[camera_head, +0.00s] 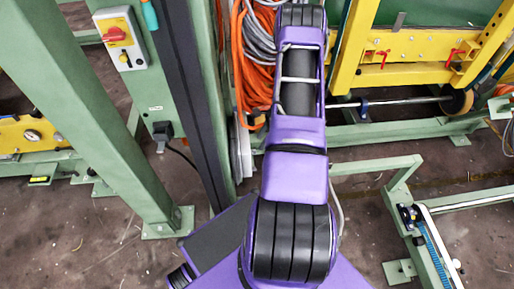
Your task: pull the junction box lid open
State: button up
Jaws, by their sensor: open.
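I cannot make out a junction box lid for certain in this view. A small white and yellow switch box (121,38) with a red rotary knob is fixed to the green column at the upper left. A small dark box (162,130) with a black cable sits lower on the same column. My purple arm reaches up through the middle of the view and out past the top edge. My gripper is out of view, so its place relative to any box does not show.
Orange and grey cables (252,60) hang behind my arm. A green column (90,110) stands at left, a yellow machine frame (420,45) at upper right, and a low green frame (395,190) at right. Some brown floor (95,235) is clear at lower left.

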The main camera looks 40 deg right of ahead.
jog(key=x, duration=0.5)
grip_shut()
dwell(1.4)
